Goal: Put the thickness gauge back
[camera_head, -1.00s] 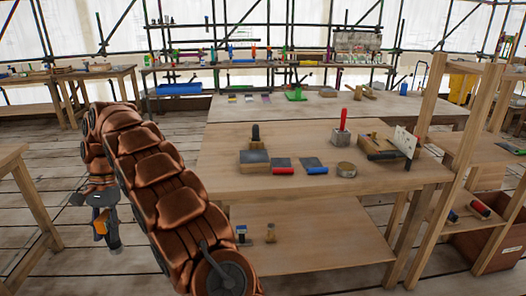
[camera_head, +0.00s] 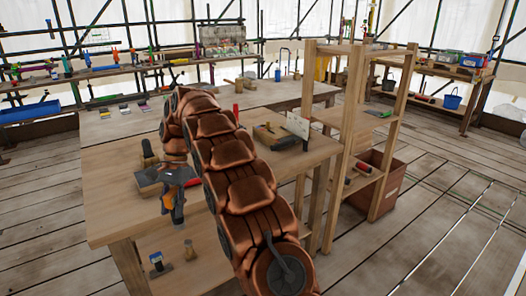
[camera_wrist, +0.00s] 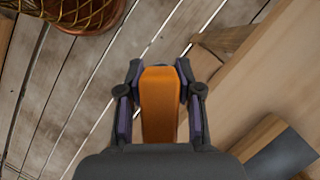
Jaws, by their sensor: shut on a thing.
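My gripper (camera_head: 174,210) hangs fingers down at the end of my copper arm, in front of the bench in the head view. In the wrist view my gripper (camera_wrist: 160,78) is shut on an orange block-like thing (camera_wrist: 160,105), seemingly the thickness gauge. The gauge sits between the two dark fingers, and its far end reaches to about the fingertips. Floor planks show beyond it.
The wooden bench (camera_head: 110,215) lies behind my gripper; its edge (camera_wrist: 225,85) is right of the fingers in the wrist view. A dark-topped wooden block (camera_wrist: 285,155) is near. A wooden shelf rack (camera_head: 345,115) stands right. The floor at right is largely clear.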

